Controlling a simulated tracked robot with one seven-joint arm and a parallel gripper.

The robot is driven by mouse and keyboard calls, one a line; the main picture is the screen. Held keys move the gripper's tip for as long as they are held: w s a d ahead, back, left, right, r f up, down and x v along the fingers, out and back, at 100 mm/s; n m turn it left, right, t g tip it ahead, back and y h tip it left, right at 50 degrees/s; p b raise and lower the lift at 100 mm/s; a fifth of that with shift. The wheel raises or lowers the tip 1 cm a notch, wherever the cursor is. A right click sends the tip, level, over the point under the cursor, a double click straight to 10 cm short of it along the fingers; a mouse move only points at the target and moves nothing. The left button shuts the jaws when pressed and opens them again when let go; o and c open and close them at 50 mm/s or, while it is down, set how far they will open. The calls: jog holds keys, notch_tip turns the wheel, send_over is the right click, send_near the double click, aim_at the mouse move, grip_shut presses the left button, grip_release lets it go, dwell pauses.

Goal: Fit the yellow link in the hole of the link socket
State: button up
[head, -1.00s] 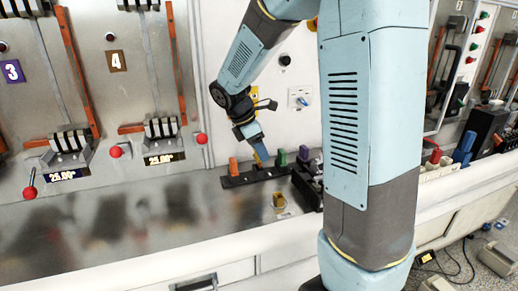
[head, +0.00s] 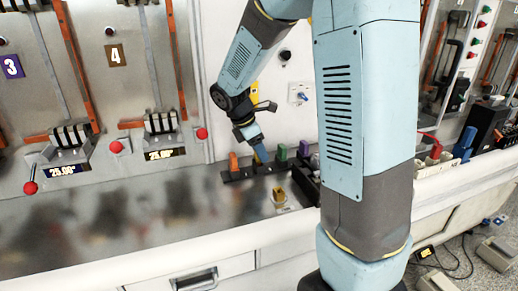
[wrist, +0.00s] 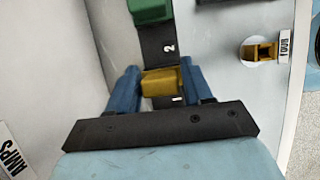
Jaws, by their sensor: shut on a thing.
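The yellow link (wrist: 162,82) is between the two blue fingers of my gripper (wrist: 160,85) in the wrist view, and the fingers are shut on it. It is at the black rack strip (wrist: 158,45), between the marks 1 and 2; whether its foot is still seated there cannot be told. In the head view my gripper (head: 260,155) points down at the rack and hides most of the link. The link socket (head: 280,194) appears to be the small yellow fitting on a pale plate in front of the rack; it also shows at the right of the wrist view (wrist: 262,51).
An orange link (head: 233,163), a green link (head: 282,153) and a purple link (head: 304,149) stand on the rack. Dark parts (head: 307,178) lie just right of the socket. The metal bench top (head: 170,215) is clear to the left. Red-knobbed levers (head: 117,147) line the back panel.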

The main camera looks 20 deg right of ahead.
jog(key=shift+f, duration=0.6)
jog(key=o, duration=1.2)
jog(key=shift+c, duration=0.2)
jog(key=v, duration=1.3)
jog(key=shift+a+r, duration=0.15)
jog(key=shift+r, duration=0.2)
jog(key=s+d+r+m+t+y, duration=0.1)
jog(key=s+d+m+t+y, duration=0.1)
jog(key=s+m, duration=0.7)
jog(key=s+d+r+m+t+y, duration=0.2)
jog(key=s+m, duration=0.7)
jog(key=s, duration=0.5)
jog(key=shift+d+t+y, duration=0.3)
jog(key=shift+d+t, duration=0.3)
jog(key=shift+t, duration=0.2)
